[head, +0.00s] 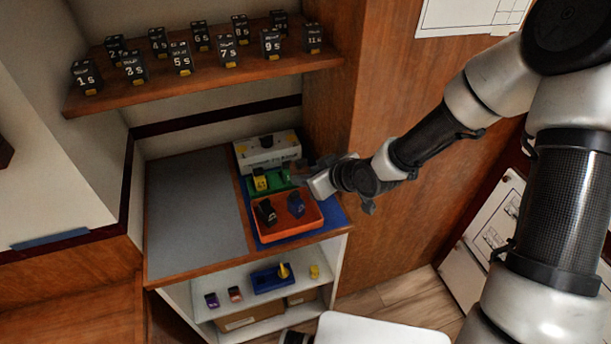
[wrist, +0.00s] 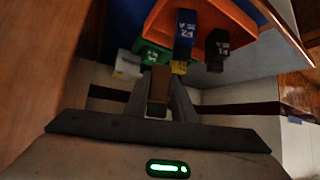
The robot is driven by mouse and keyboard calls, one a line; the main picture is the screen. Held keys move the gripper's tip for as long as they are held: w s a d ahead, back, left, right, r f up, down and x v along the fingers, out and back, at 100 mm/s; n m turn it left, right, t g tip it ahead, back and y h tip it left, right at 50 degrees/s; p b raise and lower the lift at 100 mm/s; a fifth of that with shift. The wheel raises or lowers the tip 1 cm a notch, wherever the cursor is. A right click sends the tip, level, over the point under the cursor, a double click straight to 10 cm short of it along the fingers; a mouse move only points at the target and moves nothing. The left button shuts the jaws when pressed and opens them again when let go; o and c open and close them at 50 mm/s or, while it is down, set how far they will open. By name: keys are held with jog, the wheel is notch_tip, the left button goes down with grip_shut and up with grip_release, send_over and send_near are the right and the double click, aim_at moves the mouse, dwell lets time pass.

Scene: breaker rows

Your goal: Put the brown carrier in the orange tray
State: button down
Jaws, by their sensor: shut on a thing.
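My gripper (head: 305,176) is shut on the brown carrier (wrist: 158,90), which shows between the two fingers in the wrist view. In the head view the carrier is too small and hidden to make out. The gripper is at the right of the green tray (wrist: 153,52), behind the orange tray (head: 290,234). The orange tray also shows at the top of the wrist view (wrist: 238,22). It holds a black carrier (head: 265,212) and a blue carrier (head: 296,205), with bare floor around them.
A yellow carrier (head: 260,180) stands at the green tray's left. A white box (head: 267,151) is behind. A grey mat (head: 195,215) is clear at left. Numbered black blocks line the upper shelf (head: 210,80). A wooden panel (head: 400,150) rises close at right.

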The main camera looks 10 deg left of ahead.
jog(key=shift+f+b, duration=0.6)
jog(key=shift+f, duration=0.05)
jog(key=c, duration=1.5)
grip_release()
jog(key=shift+r, duration=0.1)
jog(key=shift+r+p, duration=0.3)
jog(key=shift+p, duration=0.1)
jog(key=p+v, duration=0.4)
jog(key=v, duration=0.8)
jog(key=shift+r, duration=0.2)
